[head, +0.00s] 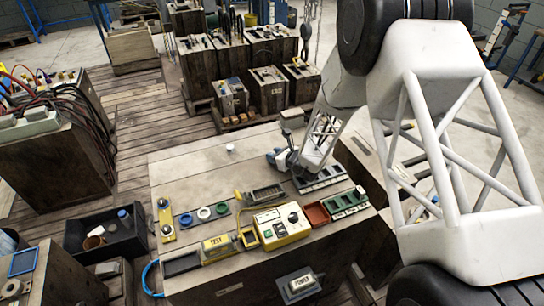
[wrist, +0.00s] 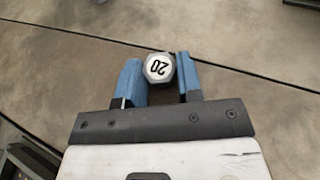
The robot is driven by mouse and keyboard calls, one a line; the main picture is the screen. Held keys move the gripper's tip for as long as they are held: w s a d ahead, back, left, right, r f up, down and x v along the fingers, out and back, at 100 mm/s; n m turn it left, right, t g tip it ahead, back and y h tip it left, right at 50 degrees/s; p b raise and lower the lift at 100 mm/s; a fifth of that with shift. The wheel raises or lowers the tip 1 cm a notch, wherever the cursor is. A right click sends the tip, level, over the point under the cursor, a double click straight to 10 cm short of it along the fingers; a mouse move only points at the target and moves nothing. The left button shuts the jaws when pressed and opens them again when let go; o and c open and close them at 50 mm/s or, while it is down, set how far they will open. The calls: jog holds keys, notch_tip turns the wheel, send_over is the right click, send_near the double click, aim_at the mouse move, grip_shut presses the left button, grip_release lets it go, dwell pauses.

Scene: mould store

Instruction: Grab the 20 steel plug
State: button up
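The steel plug (wrist: 158,67) has a six-sided top marked "20" and shows in the wrist view between my blue fingertips. My gripper (wrist: 161,72) has one finger on each side of it. The plug's edge meets the left finger in the picture, and a thin gap shows on its right. The fingers look open around it. In the head view my gripper (head: 276,158) is low over the pale bench top, behind the dark rack. I cannot make out the plug there.
On the bench (head: 185,160) stand a dark slotted rack (head: 320,178), a yellow tester (head: 281,226), a red tray (head: 317,214), a green tray (head: 347,204) and coloured rings (head: 204,213). A small white disc (head: 230,147) lies left of my gripper.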

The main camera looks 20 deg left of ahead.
jog(key=c, duration=0.4)
jog(key=shift+r, duration=0.1)
jog(key=shift+r, duration=4.9)
